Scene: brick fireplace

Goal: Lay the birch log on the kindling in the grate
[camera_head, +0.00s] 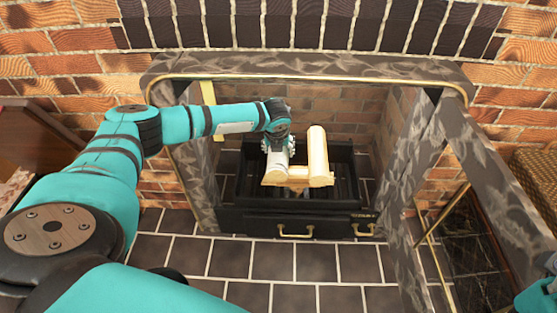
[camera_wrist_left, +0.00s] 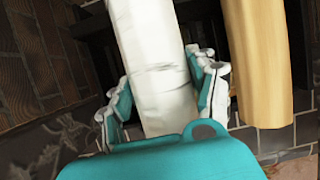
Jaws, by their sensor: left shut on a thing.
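The white birch log (camera_head: 277,166) is inside the fireplace, with its pale cut end toward me. My left gripper (camera_head: 278,142) is shut on it, and its fingers also show on both sides of the log in the left wrist view (camera_wrist_left: 165,88). The log lies lengthwise at the left of the black grate (camera_head: 345,185). A tan log (camera_head: 318,150) lies roughly parallel to its right, with a gap between them. A short pale piece of wood, perhaps kindling (camera_head: 299,174), shows between their near ends. Whether the birch log rests on anything is unclear.
The stone surround (camera_head: 310,68) frames the opening closely around my left arm. A black front with brass handles (camera_head: 296,231) stands below the grate. A dark tiled hearth (camera_head: 255,260) lies in front, mostly clear. A wicker basket (camera_head: 538,180) is at the right.

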